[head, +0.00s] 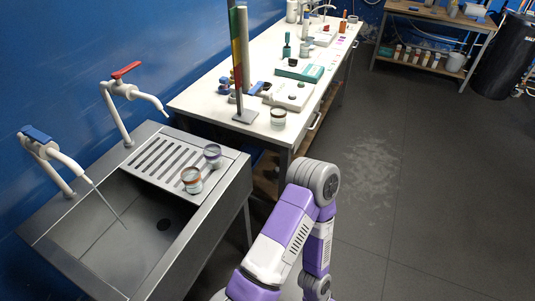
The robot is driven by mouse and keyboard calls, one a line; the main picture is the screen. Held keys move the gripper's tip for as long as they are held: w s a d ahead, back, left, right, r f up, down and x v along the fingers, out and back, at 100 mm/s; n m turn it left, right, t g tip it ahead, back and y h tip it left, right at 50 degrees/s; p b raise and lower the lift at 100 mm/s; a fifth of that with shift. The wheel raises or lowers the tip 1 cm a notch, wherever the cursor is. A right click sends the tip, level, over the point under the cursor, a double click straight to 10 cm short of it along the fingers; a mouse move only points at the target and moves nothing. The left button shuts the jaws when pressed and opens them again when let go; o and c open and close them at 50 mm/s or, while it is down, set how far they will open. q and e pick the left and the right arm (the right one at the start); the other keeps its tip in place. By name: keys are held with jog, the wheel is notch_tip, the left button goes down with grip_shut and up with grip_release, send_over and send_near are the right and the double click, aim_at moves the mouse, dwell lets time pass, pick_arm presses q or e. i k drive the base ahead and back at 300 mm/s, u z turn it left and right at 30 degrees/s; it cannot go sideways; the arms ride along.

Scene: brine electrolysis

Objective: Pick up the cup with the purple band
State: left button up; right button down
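The cup with the purple band (212,155) stands on the slatted drainboard of the metal sink, near its right edge. A similar cup with a reddish-brown band (192,181) stands just in front of it and to the left, close to the basin edge. A third small cup (278,117) stands on the near end of the white bench. Neither of my grippers shows in the head view. One purple and white arm of mine rises from the bottom centre and bends back down, well apart from the cups.
The sink (120,225) has a blue-handled tap (50,148) with a thin stream of water and a red-handled tap (128,88). A tall stand (241,70) and several items are on the white bench (225,78). The floor at right (430,200) is clear.

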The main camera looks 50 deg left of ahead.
aim_at(212, 153)
jog(key=z, duration=0.15)
jog(key=i, duration=0.95)
jog(key=u, duration=1.7)
